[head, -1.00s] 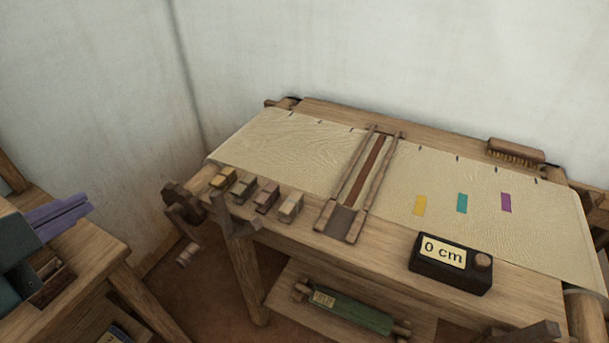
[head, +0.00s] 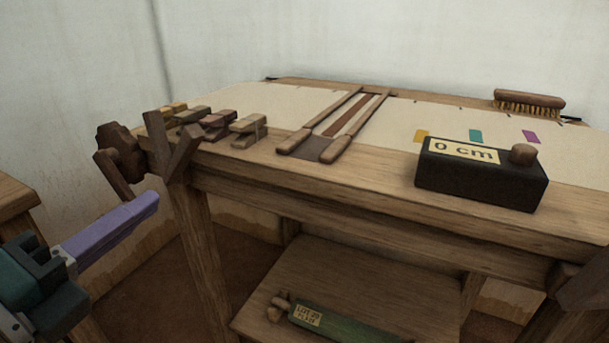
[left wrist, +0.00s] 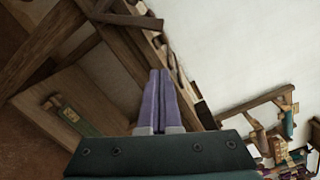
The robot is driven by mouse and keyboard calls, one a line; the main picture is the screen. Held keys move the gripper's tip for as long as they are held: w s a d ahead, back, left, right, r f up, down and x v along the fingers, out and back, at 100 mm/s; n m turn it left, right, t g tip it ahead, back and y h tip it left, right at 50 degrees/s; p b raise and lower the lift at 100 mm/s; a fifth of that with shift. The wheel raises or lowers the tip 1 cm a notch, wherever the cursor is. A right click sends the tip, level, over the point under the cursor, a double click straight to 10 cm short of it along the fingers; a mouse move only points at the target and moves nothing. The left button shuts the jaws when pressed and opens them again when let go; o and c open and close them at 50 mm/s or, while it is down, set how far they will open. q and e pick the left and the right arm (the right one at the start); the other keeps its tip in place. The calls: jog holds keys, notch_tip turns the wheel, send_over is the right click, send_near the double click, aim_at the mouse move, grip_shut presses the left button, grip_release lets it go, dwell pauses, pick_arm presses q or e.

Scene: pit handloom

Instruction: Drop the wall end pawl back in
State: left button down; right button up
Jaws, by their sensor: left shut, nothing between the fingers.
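A dark toothed wooden wheel (head: 122,150) sits at the loom's left front corner, with a dark bar (head: 112,174) slanting below it. A forked wooden piece (head: 174,148) stands beside the wheel, against the front beam. I cannot tell for sure which of these pieces is the pawl. My left gripper (head: 155,199) is shut and empty, its purple fingers pointing up and right. In the head view it appears below the wheel and forked piece, apart from them. In the left wrist view its closed fingers (left wrist: 160,75) point towards the loom's wooden frame. My right gripper is not in view.
Several small wooden blocks (head: 217,121) line the loom's front left edge. A wooden frame (head: 345,124) lies across the cloth.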

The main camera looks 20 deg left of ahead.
aim_at(188, 156)
pick_arm(q)
jog(key=shift+d+f+m+h+b, duration=0.3)
jog(key=shift+d+f+m, duration=0.15)
jog(key=shift+f+m, duration=0.25)
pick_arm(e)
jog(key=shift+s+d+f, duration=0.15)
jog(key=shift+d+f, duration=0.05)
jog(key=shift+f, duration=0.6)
pick_arm(q)
jog(key=shift+w, duration=0.15)
jog(key=w+a, duration=0.1)
jog(key=w, duration=0.2)
jog(key=w+a+r, duration=0.1)
jog(key=w, duration=0.3)
jog(key=w+a+r, duration=0.1)
jog(key=w, duration=0.3)
jog(key=shift+b, duration=0.3)
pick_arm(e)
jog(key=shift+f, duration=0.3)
pick_arm(q)
jog(key=shift+r, duration=0.1)
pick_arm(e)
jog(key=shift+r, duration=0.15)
